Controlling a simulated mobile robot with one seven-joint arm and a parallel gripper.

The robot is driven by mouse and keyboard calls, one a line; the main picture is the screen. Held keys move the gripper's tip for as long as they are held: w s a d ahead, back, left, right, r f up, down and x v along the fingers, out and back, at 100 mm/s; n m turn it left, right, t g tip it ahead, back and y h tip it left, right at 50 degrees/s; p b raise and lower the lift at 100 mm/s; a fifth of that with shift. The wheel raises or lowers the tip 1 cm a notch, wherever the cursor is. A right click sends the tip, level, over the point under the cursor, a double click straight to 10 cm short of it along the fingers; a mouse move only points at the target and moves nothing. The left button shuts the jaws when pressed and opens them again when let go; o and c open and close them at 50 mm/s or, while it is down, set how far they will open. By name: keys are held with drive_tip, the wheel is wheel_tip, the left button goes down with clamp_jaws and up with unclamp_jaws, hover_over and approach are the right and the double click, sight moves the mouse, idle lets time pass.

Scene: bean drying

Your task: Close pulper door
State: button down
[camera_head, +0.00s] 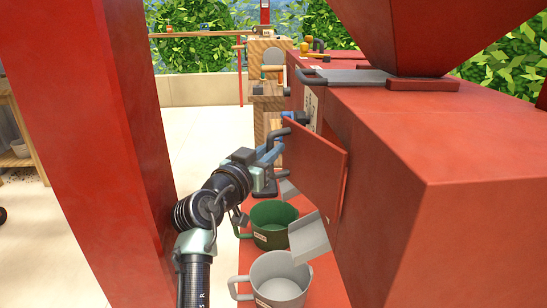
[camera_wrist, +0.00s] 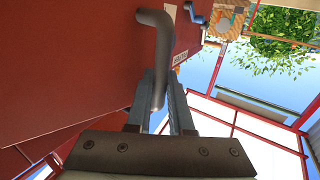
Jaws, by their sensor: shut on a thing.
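The red pulper door (camera_head: 315,168) stands ajar on the side of the large red pulper (camera_head: 400,140), swung out from its opening. Its dark grey bent handle (camera_head: 277,134) is on the door's far edge. My gripper (camera_head: 272,153) is at this handle. In the wrist view, my gripper's fingers (camera_wrist: 160,112) are shut around the handle's lower end (camera_wrist: 158,60), with the red door surface (camera_wrist: 70,70) to the left.
A green mug (camera_head: 272,235) and a grey mug (camera_head: 278,290) stand on a red ledge below the door. A pale chute (camera_head: 309,238) slopes out above them. A red post (camera_head: 105,130) stands close on the left of my arm. Pale floor lies beyond.

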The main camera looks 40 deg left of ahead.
drive_tip(key=shift+d, duration=0.1)
drive_tip(key=c, duration=0.8)
unclamp_jaws()
